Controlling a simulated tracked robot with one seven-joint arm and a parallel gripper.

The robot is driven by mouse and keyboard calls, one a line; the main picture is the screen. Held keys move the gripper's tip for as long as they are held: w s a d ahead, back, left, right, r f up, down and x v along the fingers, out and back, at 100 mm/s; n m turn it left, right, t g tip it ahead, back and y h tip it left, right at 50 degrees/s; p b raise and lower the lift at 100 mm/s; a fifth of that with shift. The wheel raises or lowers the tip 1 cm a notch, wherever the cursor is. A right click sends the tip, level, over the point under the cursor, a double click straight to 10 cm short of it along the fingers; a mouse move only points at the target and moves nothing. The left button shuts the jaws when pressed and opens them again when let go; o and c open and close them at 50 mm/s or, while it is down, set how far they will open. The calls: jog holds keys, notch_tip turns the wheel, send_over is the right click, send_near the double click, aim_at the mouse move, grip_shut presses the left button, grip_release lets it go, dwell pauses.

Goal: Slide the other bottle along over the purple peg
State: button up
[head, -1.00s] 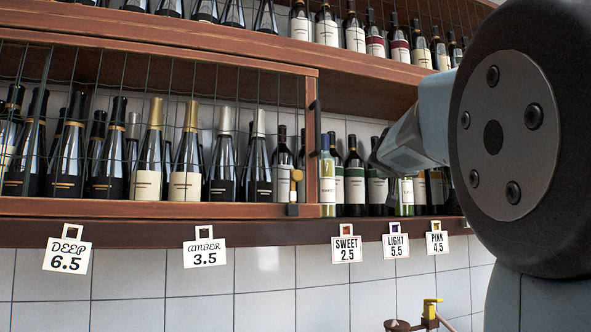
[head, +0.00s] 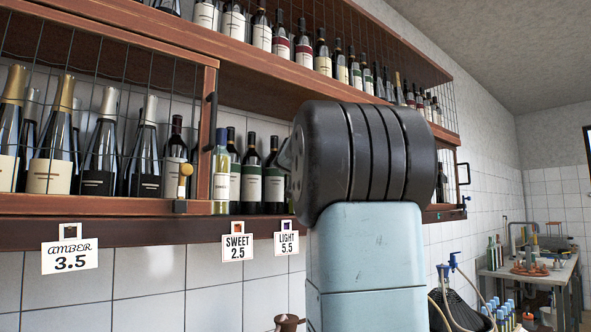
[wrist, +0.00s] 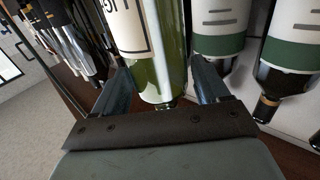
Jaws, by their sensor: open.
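A pale green bottle (wrist: 162,72) with a white label stands between the two fingers of my gripper (wrist: 160,76) in the wrist view. The jaws are open, one finger on each side of it; whether either touches the glass I cannot tell. My arm hides this bottle and the gripper in the head view. Another pale yellow-green bottle (head: 221,172) stands at the shelf's front edge, above the SWEET 2.5 tag (head: 237,246). A small purple peg (head: 286,225) shows in the hole of the LIGHT 5.5 tag (head: 286,243).
Dark bottles with green-banded labels (head: 250,178) stand close behind on the shelf, and appear beside the gripper in the wrist view (wrist: 218,32). A wire-fronted cabinet door (head: 110,125) is at left. Another shelf board (head: 262,72) runs above. A cluttered bench (head: 530,272) stands far right.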

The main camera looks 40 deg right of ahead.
jog(key=shift+x, duration=1.75)
jog(key=shift+a, duration=0.1)
jog(key=c, duration=1.3)
jog(key=shift+c, duration=0.2)
